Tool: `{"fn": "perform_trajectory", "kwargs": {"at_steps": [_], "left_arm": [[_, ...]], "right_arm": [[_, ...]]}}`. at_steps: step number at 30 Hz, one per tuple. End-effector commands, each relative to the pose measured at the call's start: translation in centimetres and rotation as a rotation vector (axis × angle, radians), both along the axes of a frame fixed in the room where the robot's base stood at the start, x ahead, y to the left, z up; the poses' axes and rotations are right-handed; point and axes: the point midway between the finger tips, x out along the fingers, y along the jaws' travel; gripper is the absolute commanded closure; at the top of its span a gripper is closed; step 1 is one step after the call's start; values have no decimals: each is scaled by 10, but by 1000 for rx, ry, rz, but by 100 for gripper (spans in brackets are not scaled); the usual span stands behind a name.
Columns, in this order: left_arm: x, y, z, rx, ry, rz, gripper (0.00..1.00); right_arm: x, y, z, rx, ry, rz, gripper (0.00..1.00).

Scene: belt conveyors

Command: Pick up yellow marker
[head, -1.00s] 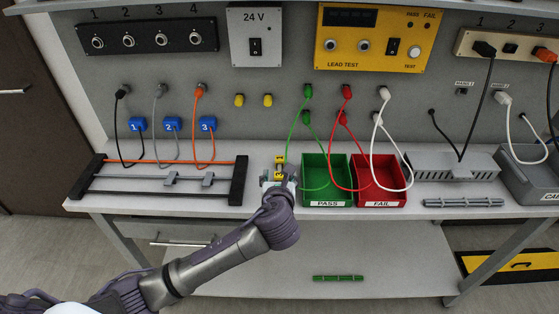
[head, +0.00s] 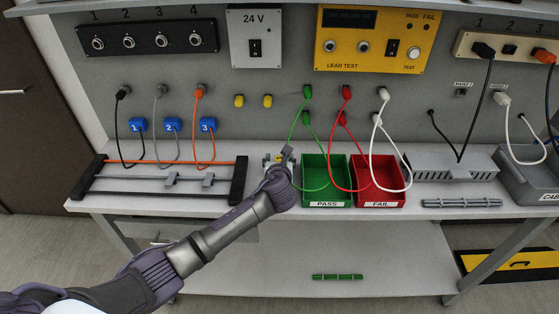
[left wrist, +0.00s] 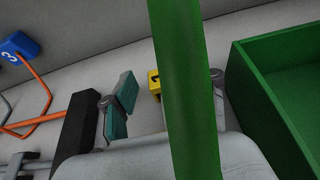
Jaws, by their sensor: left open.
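A small yellow marker with a dark character on it (left wrist: 153,84) stands on the bench in the left wrist view, between my fingers and partly hidden by a green cable. In the head view only bits of yellow (head: 279,159) show beside my left gripper (head: 280,160), just left of the green bin. My left gripper is open; in the left wrist view its teal-padded left finger (left wrist: 119,103) is left of the marker, and the other finger is mostly behind the cable. I see no contact with the marker. My right gripper is not in view.
A green cable (left wrist: 182,80) crosses close before the wrist camera. The green PASS bin (head: 327,204) and red FAIL bin (head: 380,206) stand to the right. A black-ended rack (head: 238,181) is on the left. Two yellow pieces (head: 239,101) are on the back panel.

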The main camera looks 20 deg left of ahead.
Motion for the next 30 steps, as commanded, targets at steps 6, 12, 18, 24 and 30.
{"fn": "perform_trajectory", "kwargs": {"at_steps": [6,12,18,24,30], "left_arm": [[1,0,0,0,0,-1,42],[0,0,0,0,0,0,73],[0,0,0,0,0,0,86],[0,0,0,0,0,0,86],[1,0,13,0,-2,-1,86]], "right_arm": [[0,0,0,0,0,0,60],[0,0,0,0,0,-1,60],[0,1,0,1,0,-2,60],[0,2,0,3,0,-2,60],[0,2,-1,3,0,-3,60]]}}
